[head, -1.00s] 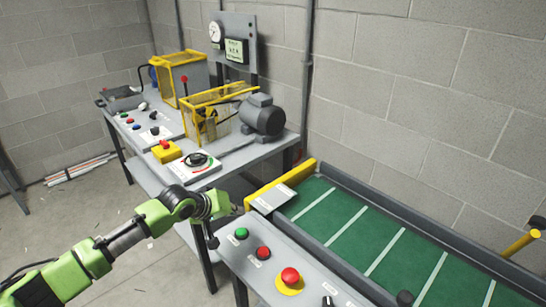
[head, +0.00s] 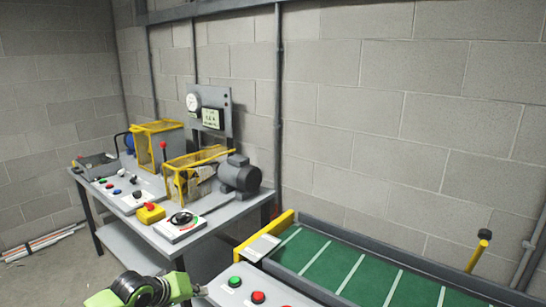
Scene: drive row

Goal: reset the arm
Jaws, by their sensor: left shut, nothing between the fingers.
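My left arm, green and black, comes in at the bottom edge of the head view. My left gripper (head: 199,291) is small and partly cut off by the lower edge, just left of the grey button panel (head: 222,296). It is shut with nothing visible in it. I cannot tell whether it touches the panel. The panel carries a green button (head: 235,281) and a red button (head: 258,297). My right gripper is out of view.
A grey workbench (head: 210,207) along the wall holds a motor (head: 239,175), yellow guards (head: 196,160), a yellow box with a red button (head: 151,212) and a dial plate (head: 180,226). A green conveyor (head: 330,265) runs to the right. Bare floor (head: 60,275) lies at left.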

